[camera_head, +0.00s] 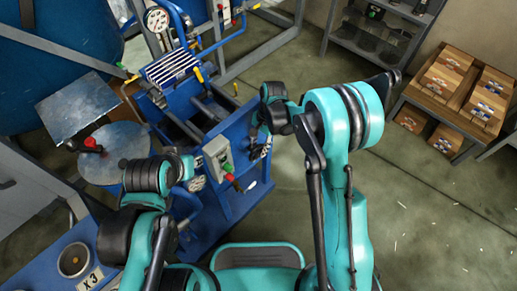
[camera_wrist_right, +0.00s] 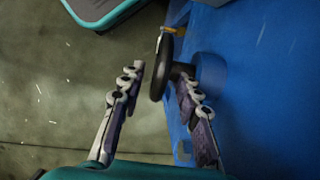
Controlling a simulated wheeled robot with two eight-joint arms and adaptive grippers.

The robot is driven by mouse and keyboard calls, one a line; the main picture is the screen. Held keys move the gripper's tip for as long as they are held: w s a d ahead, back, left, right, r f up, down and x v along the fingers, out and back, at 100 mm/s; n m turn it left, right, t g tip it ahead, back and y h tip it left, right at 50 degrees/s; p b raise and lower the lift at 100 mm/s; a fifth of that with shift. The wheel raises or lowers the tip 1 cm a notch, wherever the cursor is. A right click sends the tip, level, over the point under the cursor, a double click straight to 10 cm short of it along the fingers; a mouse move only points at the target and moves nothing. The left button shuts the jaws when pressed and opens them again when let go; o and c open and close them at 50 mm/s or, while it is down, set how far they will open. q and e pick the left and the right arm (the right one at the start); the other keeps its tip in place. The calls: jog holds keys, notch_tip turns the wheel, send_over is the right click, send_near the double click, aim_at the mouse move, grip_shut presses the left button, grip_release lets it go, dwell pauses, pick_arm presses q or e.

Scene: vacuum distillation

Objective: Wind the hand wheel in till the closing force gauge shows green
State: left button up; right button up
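The hand wheel (camera_wrist_right: 161,68) is black and stands on a dark hub at the side of a blue machine body (camera_wrist_right: 265,90) in the right wrist view. My right gripper (camera_wrist_right: 160,72) is open, with one fingertip on each side of the wheel rim and a gap visible on the left. In the head view my right gripper (camera_head: 262,145) is small beside the blue machine (camera_head: 228,200), and the wheel cannot be made out there. A round white gauge (camera_head: 157,19) shows at the back; its reading is too small to tell.
A grey control box (camera_head: 218,156) with green and red parts sits on the machine near my right gripper. A round metal table (camera_head: 118,150) stands at left. Boxes (camera_head: 455,60) on a wooden stand are at right. The floor (camera_head: 420,200) at right is mostly clear.

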jog(key=v, duration=1)
jog(key=shift+r, duration=0.3)
